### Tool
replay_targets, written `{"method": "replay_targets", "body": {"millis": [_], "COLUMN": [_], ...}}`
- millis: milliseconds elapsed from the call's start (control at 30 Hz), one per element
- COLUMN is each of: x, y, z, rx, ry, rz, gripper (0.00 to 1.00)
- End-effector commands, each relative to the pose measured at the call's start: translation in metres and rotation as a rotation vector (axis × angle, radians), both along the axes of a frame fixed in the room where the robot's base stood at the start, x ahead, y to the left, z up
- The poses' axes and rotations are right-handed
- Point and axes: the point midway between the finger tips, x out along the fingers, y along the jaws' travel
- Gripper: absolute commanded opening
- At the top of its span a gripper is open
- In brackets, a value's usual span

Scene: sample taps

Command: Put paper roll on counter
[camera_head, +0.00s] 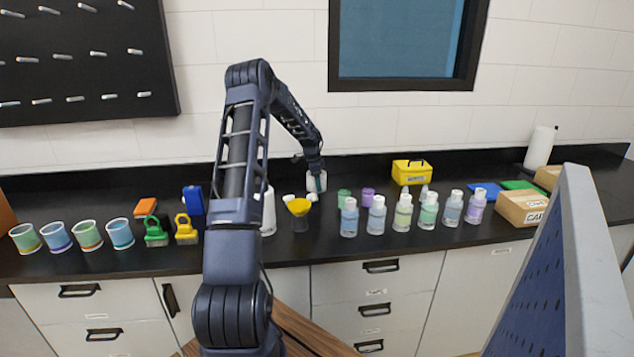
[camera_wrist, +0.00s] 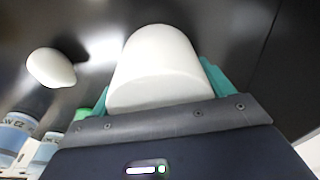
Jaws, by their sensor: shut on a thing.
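A white paper roll (camera_wrist: 155,70) is between the teal fingers of my gripper (camera_wrist: 158,85) in the wrist view. My gripper is shut on it, and its body hides the near end of the roll. In the head view the roll (camera_head: 311,184) shows small under my gripper (camera_head: 317,182), near the back of the black counter (camera_head: 350,265). I cannot tell whether the roll touches the counter or hangs just above it.
A yellow box (camera_head: 411,172) is behind the bottles. Cardboard boxes (camera_head: 522,207) stand right.

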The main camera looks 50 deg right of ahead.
Motion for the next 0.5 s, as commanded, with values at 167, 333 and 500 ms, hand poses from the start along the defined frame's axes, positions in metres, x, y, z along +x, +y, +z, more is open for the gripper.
{"method": "replay_targets", "body": {"millis": [167,333,500], "x": [0.0002,0.0003,0.0002], "y": [-0.0003,-0.0001,-0.0002], "z": [0.0008,-0.0020,-0.0018], "rx": [-0.001,-0.001,-0.001], "ry": [-0.001,0.000,-0.001], "rz": [0.000,0.000,0.000], "gripper": [0.56,0.56,1.00]}}
